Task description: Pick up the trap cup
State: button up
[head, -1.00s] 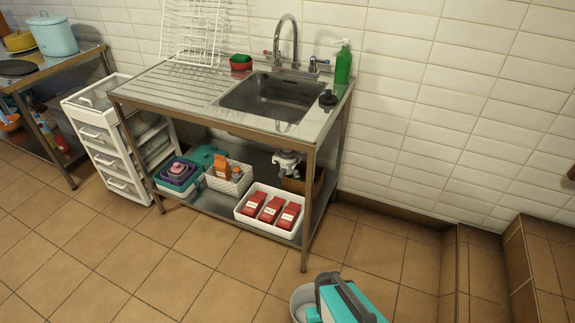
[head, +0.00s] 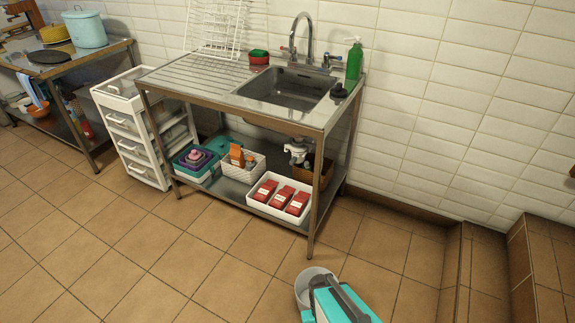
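Under the sink (head: 288,88) hangs a small white drain trap (head: 297,148). Its lower part must be where the trap cup is, but it is too small to tell the cup apart from the rest. It hangs above the lower shelf, behind the white tray and in front of a brown basket (head: 322,172). My gripper's fingers do not show. Only a teal and dark grey part of my arm shows at the bottom edge, well in front of the sink table.
The lower shelf holds a white tray (head: 280,211) of red packets, a white basket (head: 232,170) and nested boxes (head: 195,161). A white drawer cart (head: 128,150) stands left. Floor tiles before the table are clear.

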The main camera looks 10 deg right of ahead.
aim_at(296, 157)
jog(key=u, duration=0.35)
jog(key=k, duration=1.05)
jog(key=u, duration=0.9)
jog(key=i, duration=0.45)
jog(key=u, duration=0.6)
jog(key=i, duration=1.55)
jog(key=z, duration=0.75)
jog(key=i, duration=0.85)
jog(key=z, duration=0.45)
